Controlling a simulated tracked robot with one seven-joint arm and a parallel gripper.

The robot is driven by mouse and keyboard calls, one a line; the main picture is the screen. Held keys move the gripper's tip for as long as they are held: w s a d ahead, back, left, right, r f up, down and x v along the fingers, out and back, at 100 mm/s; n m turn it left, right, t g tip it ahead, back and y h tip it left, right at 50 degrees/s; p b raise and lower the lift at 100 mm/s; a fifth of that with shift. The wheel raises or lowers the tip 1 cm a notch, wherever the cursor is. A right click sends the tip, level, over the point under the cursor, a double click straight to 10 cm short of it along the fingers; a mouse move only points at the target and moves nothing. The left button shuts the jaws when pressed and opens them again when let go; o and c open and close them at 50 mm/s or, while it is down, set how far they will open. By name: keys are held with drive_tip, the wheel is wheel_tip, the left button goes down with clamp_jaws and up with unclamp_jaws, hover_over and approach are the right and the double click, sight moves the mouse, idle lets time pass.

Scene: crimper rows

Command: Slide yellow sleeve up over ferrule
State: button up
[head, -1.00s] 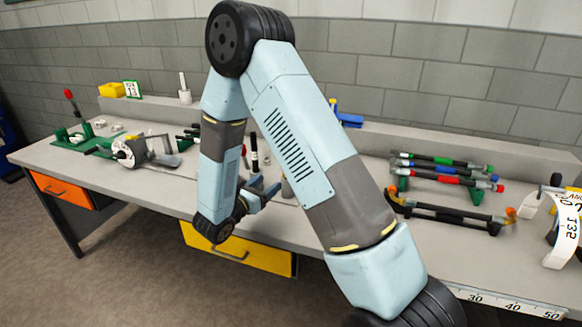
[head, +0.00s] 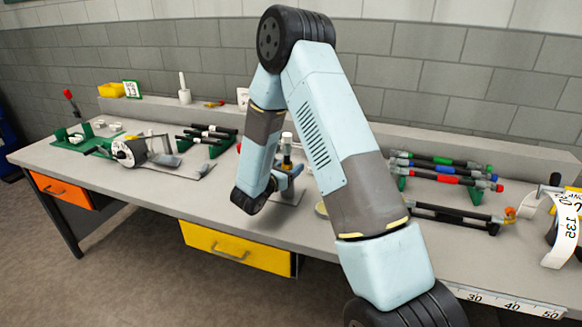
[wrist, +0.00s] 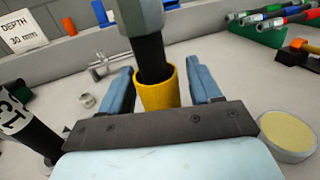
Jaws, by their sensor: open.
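The yellow sleeve (wrist: 158,88) sits around an upright black hose (wrist: 151,58) in the wrist view. Above it is a grey hex-sided metal piece, seemingly the ferrule (wrist: 142,16), with bare black between the two. My gripper (wrist: 161,86) is open, with one blue finger on each side of the sleeve and a visible gap at both sides. The lower end of the sleeve is hidden by my gripper's palm.
A round dish with a yellow pad (wrist: 288,136) lies close at right in the wrist view. A black cylinder with a white label (wrist: 27,127) stands at left. A rack of coloured tools (head: 445,170) is at the bench's right, a hand-wheel device (head: 128,152) at left.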

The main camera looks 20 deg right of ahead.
drive_tip(key=shift+w+d, duration=0.1)
drive_tip(key=shift+d, duration=0.05)
clamp_jaws()
idle(0.6)
